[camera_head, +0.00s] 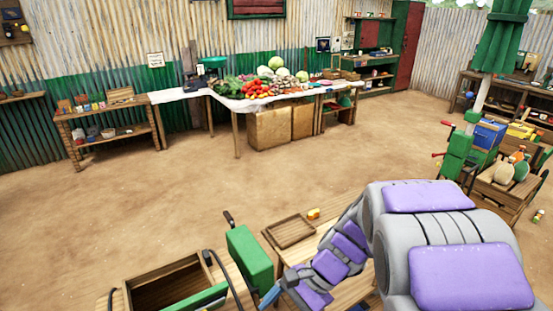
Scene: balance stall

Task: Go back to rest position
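My grey and purple arm (340,255) reaches from the lower right down toward the bottom middle. Its far end, with my gripper (272,296), is at the bottom edge beside a green box-like part (250,258). The gripper is small and partly cut off, so I cannot tell whether its fingers are open or shut, or whether they hold anything. A low wooden table (350,292) with a shallow wooden tray (290,232) and a small orange object (313,213) lies behind the arm.
An open wooden box (170,285) is at the lower left. A stall table with vegetables (262,85) stands at the back, with a wooden shelf (110,125) left of it. A cart (500,190) with a green post stands at right. The dirt floor (150,205) between is clear.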

